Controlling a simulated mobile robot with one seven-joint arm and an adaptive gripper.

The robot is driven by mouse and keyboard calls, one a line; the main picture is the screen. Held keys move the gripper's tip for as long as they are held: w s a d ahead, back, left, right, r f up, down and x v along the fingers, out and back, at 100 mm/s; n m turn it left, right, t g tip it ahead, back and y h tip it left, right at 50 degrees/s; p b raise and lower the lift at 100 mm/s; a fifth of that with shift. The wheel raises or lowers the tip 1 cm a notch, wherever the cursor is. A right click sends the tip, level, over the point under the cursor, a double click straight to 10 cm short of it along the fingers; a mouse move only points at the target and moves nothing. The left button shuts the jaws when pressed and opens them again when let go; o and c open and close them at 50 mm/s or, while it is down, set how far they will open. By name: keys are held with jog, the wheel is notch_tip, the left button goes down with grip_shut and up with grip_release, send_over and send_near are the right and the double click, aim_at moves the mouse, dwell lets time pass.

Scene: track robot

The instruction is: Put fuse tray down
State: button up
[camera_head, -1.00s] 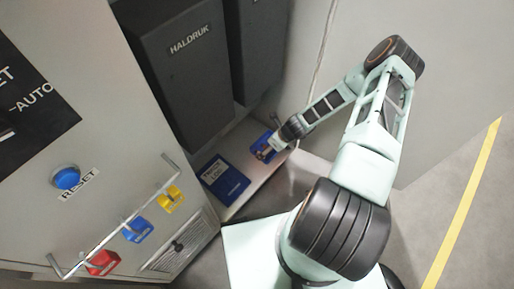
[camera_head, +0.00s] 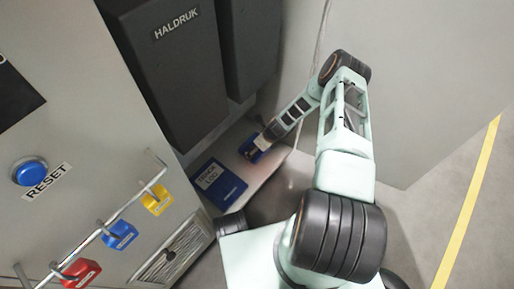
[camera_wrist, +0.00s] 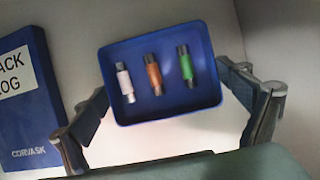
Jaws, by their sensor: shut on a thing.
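The fuse tray is a small blue open box (camera_wrist: 172,113) in the wrist view, holding a white, an orange and a green fuse lying side by side. It also shows in the head view (camera_head: 247,151), at the shelf right of the blue book. My gripper (camera_wrist: 164,82) has one finger on each side of the tray and is shut on it. In the head view my gripper (camera_head: 263,143) partly hides the tray. The tray looks level, at or just above the pale shelf (camera_head: 268,172); I cannot tell whether it touches.
A blue log book (camera_head: 218,186) lies on the shelf left of the tray. Dark HALDRUK cabinets (camera_head: 175,70) stand behind. Red (camera_head: 80,272), blue (camera_head: 120,235) and yellow (camera_head: 156,199) padlocks hang on a rail at left. A grey wall (camera_head: 400,90) is at right.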

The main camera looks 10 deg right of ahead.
jog(key=shift+f, duration=0.1)
jog(key=o, duration=1)
jog(key=shift+c, duration=0.2)
jog(key=p+v, duration=0.4)
jog(key=v, duration=0.8)
jog(key=shift+r+p, duration=0.2)
jog(key=shift+p, duration=0.15)
jog(key=shift+w, duration=0.1)
